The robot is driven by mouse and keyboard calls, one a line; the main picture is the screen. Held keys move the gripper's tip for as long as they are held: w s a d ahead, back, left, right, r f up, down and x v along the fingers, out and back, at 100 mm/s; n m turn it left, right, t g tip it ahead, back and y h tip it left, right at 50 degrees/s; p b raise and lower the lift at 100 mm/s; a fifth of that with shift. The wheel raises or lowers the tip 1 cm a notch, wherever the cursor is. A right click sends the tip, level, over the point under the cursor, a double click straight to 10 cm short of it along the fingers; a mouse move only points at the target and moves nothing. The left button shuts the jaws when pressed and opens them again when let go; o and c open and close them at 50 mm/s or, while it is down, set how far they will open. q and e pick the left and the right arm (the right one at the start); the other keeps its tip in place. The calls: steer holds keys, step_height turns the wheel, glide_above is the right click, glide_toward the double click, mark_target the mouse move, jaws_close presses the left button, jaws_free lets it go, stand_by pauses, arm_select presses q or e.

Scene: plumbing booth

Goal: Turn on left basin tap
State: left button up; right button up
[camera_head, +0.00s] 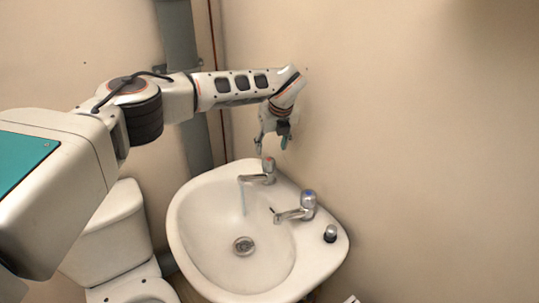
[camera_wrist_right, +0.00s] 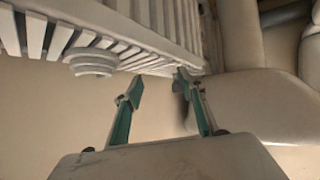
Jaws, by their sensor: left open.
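The left basin tap (camera_head: 264,172) is chrome with a red mark on its top and stands at the back of the white basin (camera_head: 183,228). A thin pale blue streak, like running water, falls from its spout into the bowl. My left gripper (camera_head: 272,144) is open and points down just above this tap, with a small gap visible between them. I cannot tell its exact depth relative to the tap. My right gripper (camera_wrist_right: 160,84) shows in the right wrist view, open with nothing between its fingers.
A second tap (camera_head: 299,207) with a blue-marked top stands to the right on the basin, near a small dark-topped knob (camera_head: 330,234). A toilet (camera_head: 108,238) is at the lower left. Walls and a grey pipe (camera_head: 180,40) stand close behind. A white slatted radiator (camera_wrist_right: 120,30) is near my right gripper.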

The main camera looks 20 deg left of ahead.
mark_target(268, 160)
arm_select(q)
steer(key=shift+v, duration=1.65)
steer(key=shift+w+a+f+m+h, duration=0.5)
steer(key=shift+f+m+h, duration=0.35)
steer(key=shift+f+m, duration=1.2)
steer(key=shift+w+a+f+m+h, duration=0.35)
steer(key=shift+w+f+m+h, duration=0.4)
steer(key=shift+f+m, duration=1.3)
steer(key=shift+w+a+f+m+h, duration=0.45)
steer(key=shift+f+m+h, duration=0.75)
steer(key=shift+m, duration=1.5)
steer(key=shift+f, duration=0.15)
steer(key=c, duration=1.1)
